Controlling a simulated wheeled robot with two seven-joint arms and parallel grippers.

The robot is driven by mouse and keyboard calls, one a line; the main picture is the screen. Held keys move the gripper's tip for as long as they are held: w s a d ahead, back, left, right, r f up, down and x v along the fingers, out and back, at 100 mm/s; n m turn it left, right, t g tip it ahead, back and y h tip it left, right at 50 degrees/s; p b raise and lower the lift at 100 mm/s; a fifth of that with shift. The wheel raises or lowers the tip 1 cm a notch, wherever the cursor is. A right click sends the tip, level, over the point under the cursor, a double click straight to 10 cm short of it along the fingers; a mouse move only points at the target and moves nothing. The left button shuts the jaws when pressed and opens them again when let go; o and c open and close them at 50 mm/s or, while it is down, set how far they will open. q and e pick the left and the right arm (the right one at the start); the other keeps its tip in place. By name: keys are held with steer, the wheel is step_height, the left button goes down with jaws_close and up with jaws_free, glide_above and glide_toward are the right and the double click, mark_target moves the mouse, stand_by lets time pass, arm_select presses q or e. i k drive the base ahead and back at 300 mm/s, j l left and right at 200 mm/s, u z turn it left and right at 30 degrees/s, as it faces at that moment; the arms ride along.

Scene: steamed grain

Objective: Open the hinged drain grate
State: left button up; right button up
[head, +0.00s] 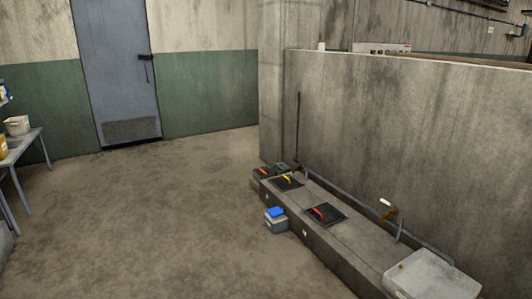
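Two dark square plates lie on top of a low concrete ledge (345,252) along the right wall. The farther plate (279,184) has a yellow handle (288,180). The nearer plate (333,216) has a red handle (318,212). Both plates look flat and closed. I cannot tell from this distance which of them, if either, is the hinged drain grate, and no hinge is clear. Neither of my grippers is in view.
A grey bin with a blue lid (275,213) stands on the floor against the ledge. A pale basin (428,276) is at the ledge's near end, by a pipe (350,195). A table (25,143) stands left, a blue door (113,60) behind. The middle floor is clear.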

mark_target(326, 211)
steer(key=i+j, duration=0.2)
steer(key=i, duration=0.25)
steer(key=i+j, duration=0.25)
steer(key=i, duration=0.15)
steer(key=i+j, duration=0.2)
steer(key=i, duration=0.25)
steer(key=i+j, duration=0.25)
steer(key=i, duration=0.2)
steer(key=u, duration=0.05)
